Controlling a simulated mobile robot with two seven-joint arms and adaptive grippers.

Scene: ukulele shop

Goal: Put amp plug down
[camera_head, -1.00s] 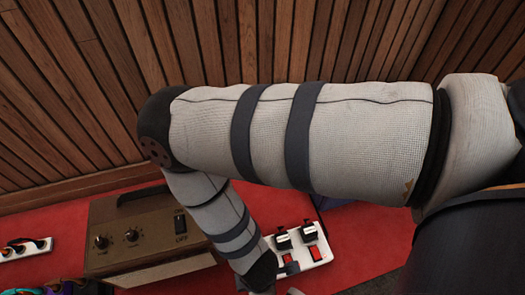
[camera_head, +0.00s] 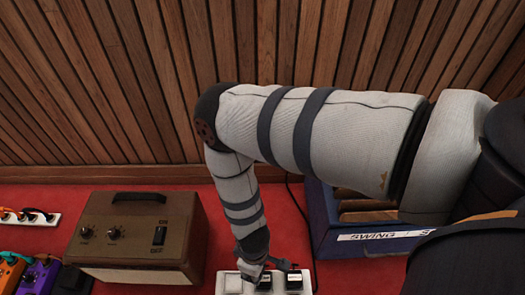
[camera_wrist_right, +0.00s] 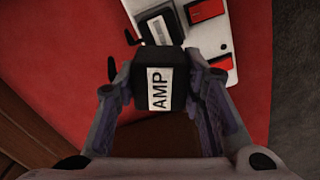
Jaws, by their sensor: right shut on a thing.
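The amp plug (camera_wrist_right: 160,88) is a black block with a white label reading AMP. In the right wrist view it sits between the two fingers of my right gripper (camera_wrist_right: 160,92), which is shut on it. The white power strip (camera_wrist_right: 225,70) with red switches lies beyond it on the red floor, with another dark, labelled plug (camera_wrist_right: 157,28) on it. In the head view my right gripper (camera_head: 262,268) is over the power strip (camera_head: 228,284), where black plugs with white labels show. Whether the held plug touches the strip cannot be told. My left gripper is out of view.
A brown amplifier (camera_head: 130,235) stands left of the strip. A blue crate (camera_head: 325,222) labelled SWING stands at the right by the slatted wood wall (camera_head: 150,90). Orange (camera_head: 10,270) and purple (camera_head: 38,275) pedals and another white strip (camera_head: 35,219) are at far left.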

